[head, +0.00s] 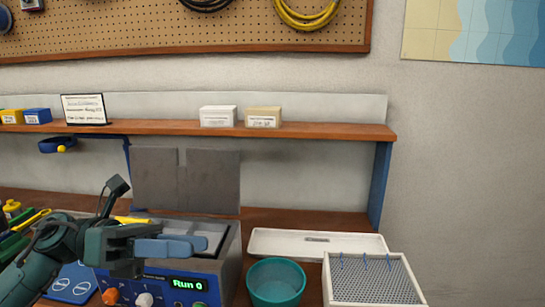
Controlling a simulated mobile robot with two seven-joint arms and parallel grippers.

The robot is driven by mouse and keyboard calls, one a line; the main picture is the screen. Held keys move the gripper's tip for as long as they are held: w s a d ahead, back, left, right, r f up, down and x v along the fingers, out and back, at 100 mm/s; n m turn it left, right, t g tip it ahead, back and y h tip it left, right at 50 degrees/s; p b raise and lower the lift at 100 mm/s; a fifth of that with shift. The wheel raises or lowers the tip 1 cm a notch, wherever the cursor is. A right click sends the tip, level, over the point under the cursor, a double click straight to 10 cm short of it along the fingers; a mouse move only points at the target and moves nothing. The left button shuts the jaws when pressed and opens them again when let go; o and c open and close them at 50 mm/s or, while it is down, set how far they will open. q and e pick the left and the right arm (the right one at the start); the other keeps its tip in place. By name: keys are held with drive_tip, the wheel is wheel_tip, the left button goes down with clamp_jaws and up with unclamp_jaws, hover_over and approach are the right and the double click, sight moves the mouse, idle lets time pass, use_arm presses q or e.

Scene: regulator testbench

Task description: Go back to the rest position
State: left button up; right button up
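My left gripper (195,245) comes in from the left, with its fingers pointing right. It hangs in front of the grey and blue test bench (229,270), above its front panel, and hides part of the panel and top. The two fingers overlap in this view, so I cannot tell how far apart they are; no held object shows. The bench display (188,284) reads "Run 0" in green, above a white knob and beside an orange one. Grey lid panels (155,180) stand upright behind the bench. My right gripper is not in view.
A teal bin (276,283) stands right of the bench. A white tray (275,243) lies behind it, and a white mesh-topped box (372,280) is at right. Tools with coloured handles (15,222) lie at left. A wooden shelf (330,131) with small boxes runs above.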

use_arm(q)
drive_tip(key=w+a+f+n+t+y, duration=0.1)
drive_tip(key=w+f+n+t+y, duration=0.25)
drive_tip(key=f+n+t, duration=1)
drive_tip(key=w+a+f+n+t+y, duration=0.15)
drive_tip(key=f+n+t+y, duration=0.4)
drive_tip(key=n, duration=1.45)
drive_tip(key=s+f+n+g+y, duration=0.3)
drive_tip(key=s+f+n, duration=0.3)
drive_tip(key=f, duration=0.6)
drive_tip(key=s+f+n+g+y, duration=0.3)
drive_tip(key=s+f+n, duration=0.3)
drive_tip(key=s+f, duration=0.3)
wheel_tip(320, 180, down, 3)
drive_tip(key=shift+s+d+r+n+g+y, duration=0.1)
drive_tip(key=shift+s+d+n+g+y, duration=0.25)
drive_tip(key=shift+g, duration=0.55)
